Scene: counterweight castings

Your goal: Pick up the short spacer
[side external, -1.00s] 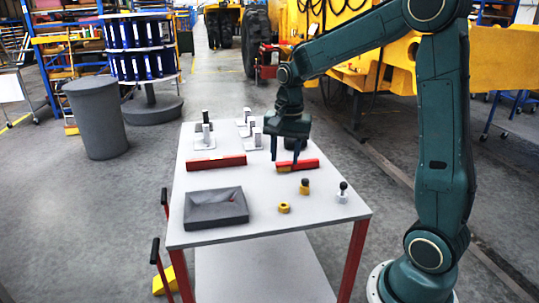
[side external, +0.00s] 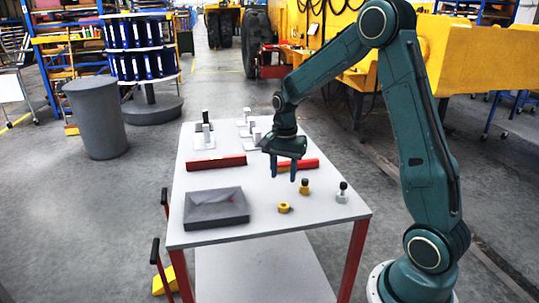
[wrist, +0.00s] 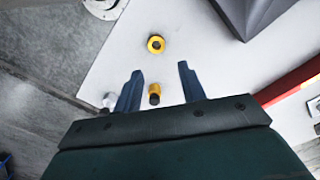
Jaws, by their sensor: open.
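A short, low yellow ring (side external: 283,207) with a dark centre lies on the white table; it looks like the short spacer. In the wrist view the ring (wrist: 156,44) lies beyond my fingertips, roughly in line with the gap. A taller yellow piece with a dark top (side external: 304,188) stands to its right; in the wrist view this piece (wrist: 154,93) shows between my fingers. My gripper (side external: 285,175) is open and empty, pointing down above the table, behind the ring. Its two blue fingers also show in the wrist view (wrist: 160,72).
A silver piece with a dark knob (side external: 341,194) stands near the table's right edge. A grey tray (side external: 216,221) sits at the front left. Two red bars (side external: 216,163) (side external: 312,163) and several pale upright pieces (side external: 204,137) are farther back. The table (side external: 260,222) is bare between tray and ring.

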